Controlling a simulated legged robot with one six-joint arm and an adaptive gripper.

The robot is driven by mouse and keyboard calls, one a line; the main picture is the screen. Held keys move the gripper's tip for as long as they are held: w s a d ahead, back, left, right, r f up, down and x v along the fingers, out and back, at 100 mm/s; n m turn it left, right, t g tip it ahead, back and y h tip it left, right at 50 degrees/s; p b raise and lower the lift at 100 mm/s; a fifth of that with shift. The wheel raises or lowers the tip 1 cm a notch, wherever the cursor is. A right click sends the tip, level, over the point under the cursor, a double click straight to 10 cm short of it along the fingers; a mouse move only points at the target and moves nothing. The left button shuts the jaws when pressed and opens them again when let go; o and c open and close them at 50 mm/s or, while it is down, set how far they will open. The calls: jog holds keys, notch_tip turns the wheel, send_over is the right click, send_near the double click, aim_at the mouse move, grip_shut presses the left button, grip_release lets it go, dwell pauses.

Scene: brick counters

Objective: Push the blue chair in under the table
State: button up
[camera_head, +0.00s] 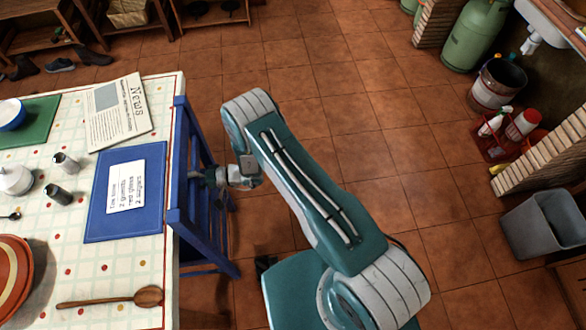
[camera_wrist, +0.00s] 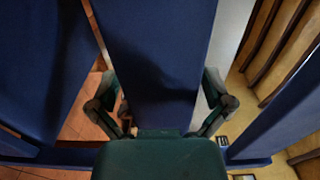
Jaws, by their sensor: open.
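The blue chair (camera_head: 178,150) stands at the right edge of the table (camera_head: 100,262), its back upright along that edge. Parts of its back fill much of the wrist view, with a wide blue slat (camera_wrist: 160,50) in the middle. My gripper (camera_head: 200,177) is at the back of the chair, on the side away from the table. In the wrist view my gripper (camera_wrist: 160,104) is open, one finger on each side of the slat. I cannot tell whether the fingers touch it. The chair's seat is mostly hidden by its back and the table.
The table holds a newspaper (camera_head: 120,112), a blue mat (camera_head: 97,222) with a card, shakers and a wooden spoon (camera_head: 147,296). The tiled floor right of my arm is clear. A grey bin (camera_head: 545,225), a bucket (camera_head: 497,87) and gas cylinder (camera_head: 472,35) stand farther right.

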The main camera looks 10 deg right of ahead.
jog(key=s+d, duration=0.1)
jog(key=d, duration=1.1)
jog(key=s+d+r+n+g+h, duration=0.2)
jog(key=r+g+h, duration=0.1)
jog(key=r, duration=1)
jog(key=s+d+r+n+g+h, duration=0.2)
jog(key=d+r+g+h, duration=0.15)
jog(key=r, duration=0.85)
jog(key=s+d+r+m+t+h, duration=0.3)
jog(key=s+d+r+t+h, duration=0.7)
jog(key=s+d+r, duration=0.5)
jog(key=d+r+h, duration=0.1)
jog(key=d+r, duration=0.1)
jog(key=d, duration=0.1)
jog(key=shift+s, duration=0.25)
jog(key=shift+t+h, duration=0.25)
